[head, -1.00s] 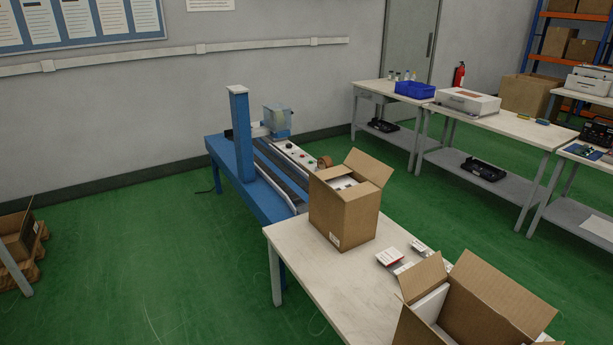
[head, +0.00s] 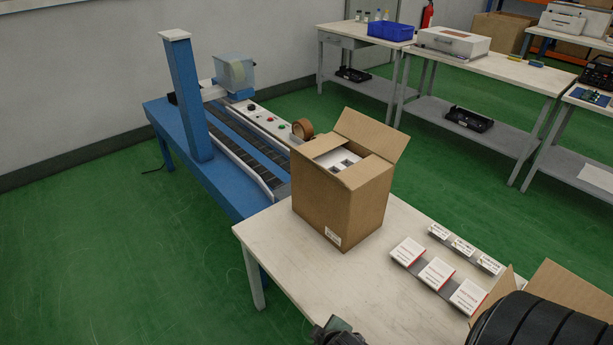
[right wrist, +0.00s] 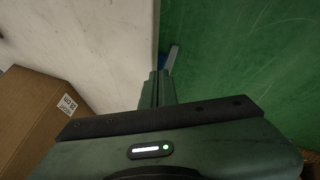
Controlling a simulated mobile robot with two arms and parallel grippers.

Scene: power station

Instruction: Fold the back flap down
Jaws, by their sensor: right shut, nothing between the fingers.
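The brown carton (head: 338,205) stands open-topped on the white table, with white contents (head: 345,158) showing inside. One large flap (head: 370,133) stands raised and leans outward at the far right of its opening. A smaller flap (head: 318,146) at the left lies close to level over the opening. The carton's labelled side (right wrist: 45,105) shows at the left in the right wrist view. My right gripper (right wrist: 156,88) is shut and empty, apart from the carton. A dark green part of mine shows at the head view's bottom edge. My left gripper is not in view.
The white table (head: 285,245) also holds several small white boxes (head: 437,272). Another open carton (head: 565,285) at lower right is partly hidden by my arm. A blue conveyor machine (head: 215,165) with a tall post stands behind the carton. Green floor lies at the left.

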